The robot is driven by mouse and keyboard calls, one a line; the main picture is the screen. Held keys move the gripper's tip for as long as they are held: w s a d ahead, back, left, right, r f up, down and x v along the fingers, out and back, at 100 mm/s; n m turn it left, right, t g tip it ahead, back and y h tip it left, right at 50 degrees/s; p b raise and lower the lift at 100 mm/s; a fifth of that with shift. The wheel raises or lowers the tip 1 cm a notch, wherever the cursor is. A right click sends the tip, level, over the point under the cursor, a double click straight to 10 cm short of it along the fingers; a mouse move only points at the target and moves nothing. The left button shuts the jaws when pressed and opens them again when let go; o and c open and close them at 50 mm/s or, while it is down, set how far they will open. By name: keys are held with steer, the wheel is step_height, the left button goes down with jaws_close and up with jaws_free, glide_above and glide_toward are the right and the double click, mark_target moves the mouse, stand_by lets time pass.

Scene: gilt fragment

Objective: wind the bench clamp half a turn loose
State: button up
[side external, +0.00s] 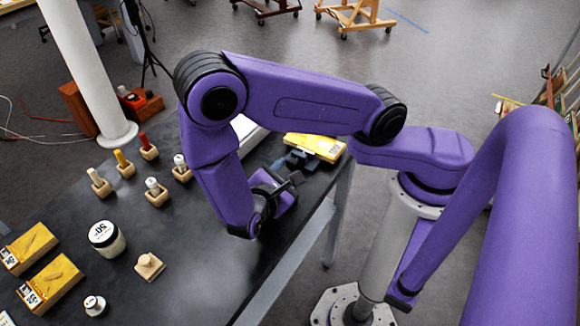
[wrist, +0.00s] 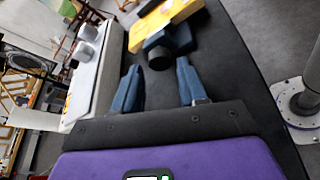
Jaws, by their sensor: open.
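What looks like the bench clamp is a dark blue block (wrist: 178,38) with a round black knob (wrist: 159,58) facing me in the wrist view. In the side view the clamp (side external: 298,159) sits on the black bench near its right edge, in front of a yellow block. My gripper (wrist: 158,88) is open, its two blue fingers spread apart. The knob lies just beyond the fingertips, roughly between their lines, and they do not appear to touch it. In the side view my gripper (side external: 280,182) is low over the bench beside the clamp, partly hidden by my arm.
The yellow block (side external: 318,147) stands right behind the clamp. A white box (wrist: 98,82) stands left of my fingers in the wrist view. Several small stands with coloured tops, a white jar (side external: 106,238) and yellow blocks occupy the bench's left side. The bench's front middle is clear.

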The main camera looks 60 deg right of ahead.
mark_target(287, 168)
steer(key=shift+x, duration=1.7)
steer(key=c, duration=0.8)
steer(key=shift+o, duration=0.2)
steer(key=shift+a+n, duration=0.1)
steer(key=shift+n, duration=0.2)
steer(key=shift+w+n+g, duration=0.15)
steer(key=shift+n+g, duration=0.65)
steer(key=shift+n, duration=0.1)
steer(key=shift+w+n+g, duration=0.1)
steer(key=shift+n+g, duration=1)
steer(key=shift+n, duration=0.3)
